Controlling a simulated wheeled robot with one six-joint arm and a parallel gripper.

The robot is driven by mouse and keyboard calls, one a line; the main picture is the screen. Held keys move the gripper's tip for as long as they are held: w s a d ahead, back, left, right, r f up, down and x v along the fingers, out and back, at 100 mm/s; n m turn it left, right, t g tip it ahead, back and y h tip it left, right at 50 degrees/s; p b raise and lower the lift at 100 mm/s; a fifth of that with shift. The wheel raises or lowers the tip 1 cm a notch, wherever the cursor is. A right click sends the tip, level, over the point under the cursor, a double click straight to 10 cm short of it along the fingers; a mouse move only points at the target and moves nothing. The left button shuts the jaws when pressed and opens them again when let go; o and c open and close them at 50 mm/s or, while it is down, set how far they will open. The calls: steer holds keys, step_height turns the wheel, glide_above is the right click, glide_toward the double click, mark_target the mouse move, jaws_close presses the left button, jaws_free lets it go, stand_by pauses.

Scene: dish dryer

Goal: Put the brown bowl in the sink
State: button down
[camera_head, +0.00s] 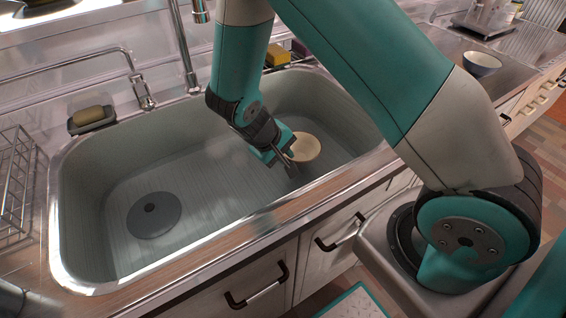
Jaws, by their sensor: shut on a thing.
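The sink (100,190) is a wide grey metal basin set in the counter. A small light tan bowl (305,148) is inside the sink's outline, toward its right end. My gripper (290,168) reaches down into the sink and is shut on the bowl's left edge. The gripper partly hides the bowl. I cannot tell whether the bowl touches the sink floor. The drain cover (154,214) is a dark disc at the left of the basin.
A faucet (186,60) rises behind the sink. A soap dish (92,118) stands at the back left, and a yellow sponge (277,55) at the back. A wire rack (14,185) is at the far left. A white bowl (482,63) sits on the right counter.

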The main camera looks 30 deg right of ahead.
steer(key=shift+f, duration=1.3)
steer(key=c, duration=1.2)
jaws_free()
steer(key=shift+f, duration=0.1)
steer(key=shift+o, duration=0.2)
steer(key=p+v, duration=0.1)
steer(key=v, duration=1.1)
steer(key=s+a+r+n+y, duration=0.3)
steer(key=s+a+r+y, duration=0.1)
steer(key=s+r, duration=0.5)
steer(key=s+a+r+n+y, duration=0.2)
steer(key=s+r+y, duration=0.4)
steer(key=s+r, duration=0.4)
steer(key=shift+s+a+r+n, duration=0.3)
steer(key=shift+a+n, duration=0.1)
steer(key=shift+a, duration=0.5)
